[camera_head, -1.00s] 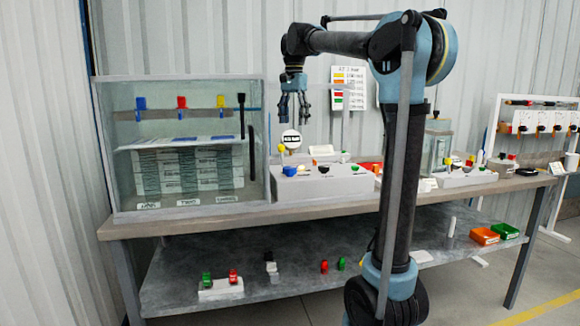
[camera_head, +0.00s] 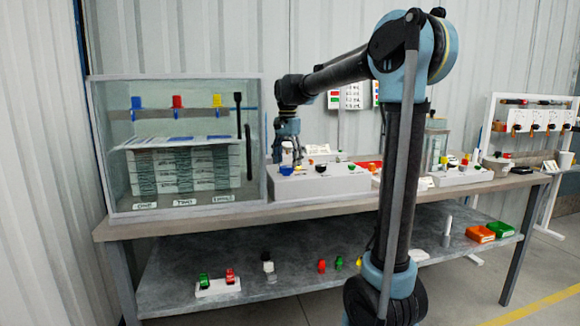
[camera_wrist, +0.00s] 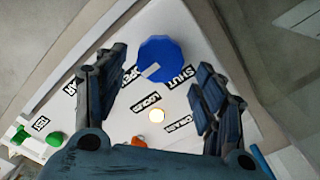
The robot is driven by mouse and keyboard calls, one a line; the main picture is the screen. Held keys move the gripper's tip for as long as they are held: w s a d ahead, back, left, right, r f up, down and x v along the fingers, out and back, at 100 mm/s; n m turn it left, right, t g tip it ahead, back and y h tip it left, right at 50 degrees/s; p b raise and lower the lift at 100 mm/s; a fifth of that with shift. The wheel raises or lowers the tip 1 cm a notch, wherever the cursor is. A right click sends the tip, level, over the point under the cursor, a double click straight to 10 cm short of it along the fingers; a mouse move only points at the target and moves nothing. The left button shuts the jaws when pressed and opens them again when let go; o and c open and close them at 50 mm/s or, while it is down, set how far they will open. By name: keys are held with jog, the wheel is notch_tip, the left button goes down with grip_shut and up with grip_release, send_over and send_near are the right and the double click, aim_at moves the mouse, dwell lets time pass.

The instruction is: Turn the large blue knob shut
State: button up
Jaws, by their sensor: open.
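The large blue knob (camera_wrist: 160,62) sits on a white panel with black labels, one reading SHUT to its right. A pale pointer mark shows on the knob's near edge. In the head view the blue knob (camera_head: 287,170) is at the left of the white panel box (camera_head: 322,186). My gripper (camera_wrist: 160,85) is open, one finger to each side of the knob in the wrist view; I cannot tell whether either touches it. In the head view my gripper (camera_head: 287,157) points down just above the knob and partly hides that area.
A glass tank (camera_head: 180,150) with blue, red and yellow tabs stands just left of the panel. A lower shelf (camera_head: 300,262) holds small parts. More boxes stand right along the bench (camera_head: 150,222).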

jog(key=shift+f, duration=1)
jog(key=c, duration=1.1)
jog(key=shift+o, duration=0.2)
jog(key=shift+d, duration=0.1)
